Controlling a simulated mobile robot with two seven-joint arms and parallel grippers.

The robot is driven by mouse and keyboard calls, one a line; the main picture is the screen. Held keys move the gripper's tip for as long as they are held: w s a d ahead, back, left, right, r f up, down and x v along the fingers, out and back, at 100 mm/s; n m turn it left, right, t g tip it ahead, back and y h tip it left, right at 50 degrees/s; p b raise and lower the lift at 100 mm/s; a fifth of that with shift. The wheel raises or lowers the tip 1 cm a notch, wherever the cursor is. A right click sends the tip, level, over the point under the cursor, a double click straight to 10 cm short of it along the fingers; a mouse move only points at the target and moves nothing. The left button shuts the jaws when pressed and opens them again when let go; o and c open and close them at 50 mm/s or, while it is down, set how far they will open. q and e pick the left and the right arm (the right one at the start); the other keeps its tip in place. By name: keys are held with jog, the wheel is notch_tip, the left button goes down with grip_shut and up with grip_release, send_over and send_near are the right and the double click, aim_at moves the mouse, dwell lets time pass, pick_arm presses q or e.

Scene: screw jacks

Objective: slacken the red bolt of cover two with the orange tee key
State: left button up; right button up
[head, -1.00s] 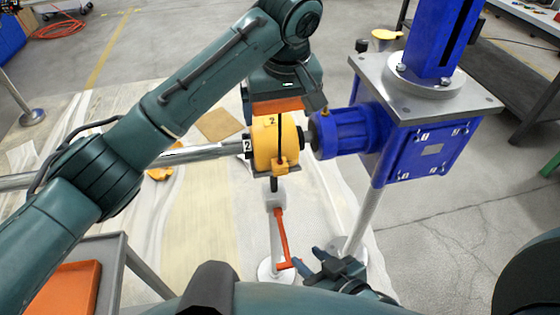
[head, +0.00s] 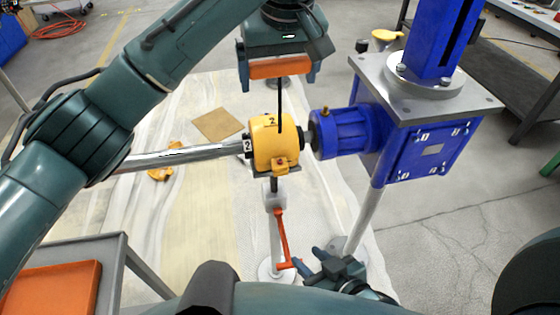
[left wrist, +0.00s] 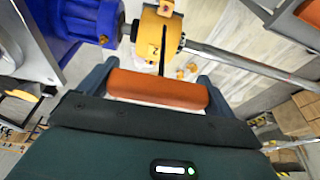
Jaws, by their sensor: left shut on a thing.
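My left gripper (head: 279,78) is shut on the orange handle of the tee key (head: 281,67), gripping it across its ends. The key's thin dark shaft points down, and its tip overlaps the yellow cover two (head: 262,148) in the head view; whether it touches cannot be told. Cover two, marked 2, sits on the steel pipe. A small dark red spot, seemingly the red bolt (head: 281,161), shows on its front lug. The left wrist view also shows the orange handle (left wrist: 158,89) and cover two (left wrist: 155,38). My right gripper (head: 312,262) is low, fingers apart, beside the red crank.
A blue gear unit (head: 342,133) stands just right of the cover. Below the cover is a jack with a red crank (head: 282,238). An orange tray (head: 50,288) lies at lower left. A yellow piece (head: 160,174) lies on the floor sheet.

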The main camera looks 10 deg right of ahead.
aim_at(279, 104)
pick_arm(q)
jog(key=m+h, duration=0.1)
jog(key=m, duration=0.2)
jog(key=shift+w+r+m, duration=0.1)
jog(key=shift+w+m, duration=0.05)
jog(key=shift+m, duration=0.15)
jog(key=m+h, duration=0.1)
jog(key=m, duration=0.2)
jog(key=shift+m+g, duration=0.3)
jog(key=shift+d+f, duration=0.1)
jog(key=shift+f, duration=0.1)
jog(key=shift+m, duration=0.5)
notch_tip(279, 104, down, 7)
jog(key=shift+r, duration=0.15)
jog(key=m, duration=0.2)
jog(key=m+g, duration=0.1)
jog(key=m, duration=0.1)
jog(key=m+h, duration=0.1)
jog(key=m, duration=0.2)
jog(key=shift+s+r+g, duration=0.1)
jog(key=shift+s+g, duration=0.15)
jog(key=shift+g, duration=0.15)
jog(key=shift+f, duration=0.55)
